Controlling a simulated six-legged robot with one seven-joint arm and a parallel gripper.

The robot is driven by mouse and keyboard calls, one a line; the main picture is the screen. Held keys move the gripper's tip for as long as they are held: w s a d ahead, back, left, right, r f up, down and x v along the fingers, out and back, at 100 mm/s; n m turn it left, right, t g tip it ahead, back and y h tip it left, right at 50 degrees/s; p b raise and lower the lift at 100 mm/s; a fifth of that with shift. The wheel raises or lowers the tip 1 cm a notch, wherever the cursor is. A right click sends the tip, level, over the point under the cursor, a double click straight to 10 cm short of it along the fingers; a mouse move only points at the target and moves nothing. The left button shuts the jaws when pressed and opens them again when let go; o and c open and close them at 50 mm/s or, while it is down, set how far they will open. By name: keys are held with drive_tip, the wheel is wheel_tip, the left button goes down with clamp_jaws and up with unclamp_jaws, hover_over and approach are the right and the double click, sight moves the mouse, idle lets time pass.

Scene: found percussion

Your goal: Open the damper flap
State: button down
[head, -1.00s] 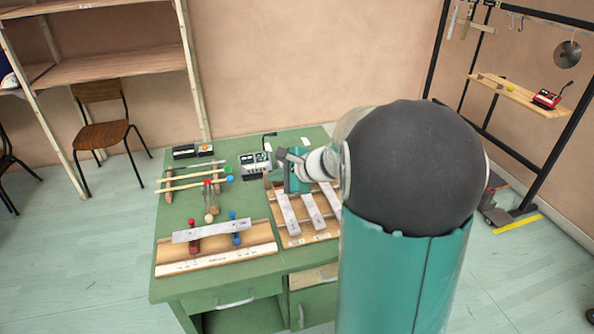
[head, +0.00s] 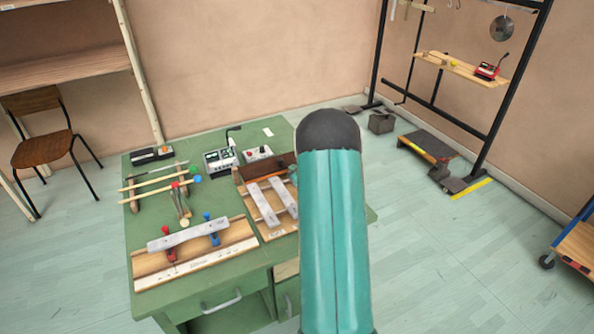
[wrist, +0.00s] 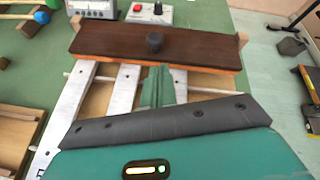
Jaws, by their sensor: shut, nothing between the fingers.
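The damper flap (wrist: 118,45) is a dark brown board with an orange lower edge and a black knob (wrist: 154,42). In the wrist view it lies across the far ends of pale metal bars (wrist: 118,92). The flap (head: 250,171) also shows in the head view, its right part hidden behind my arm. My gripper (wrist: 158,70) is shut and empty, its green fingers pointing toward the flap just in front of the knob. A gap seems to show between fingertips and knob; contact cannot be told for sure.
A grey meter box (head: 219,161) and a white box with knobs (head: 258,153) stand behind the flap. Sticks with coloured ball heads (head: 160,180) and another bar on a wooden base (head: 196,250) lie to the left. The green table (head: 150,320) has its right edge near my arm.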

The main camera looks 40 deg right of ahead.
sight(283, 166)
drive_tip(key=shift+x, duration=2.2)
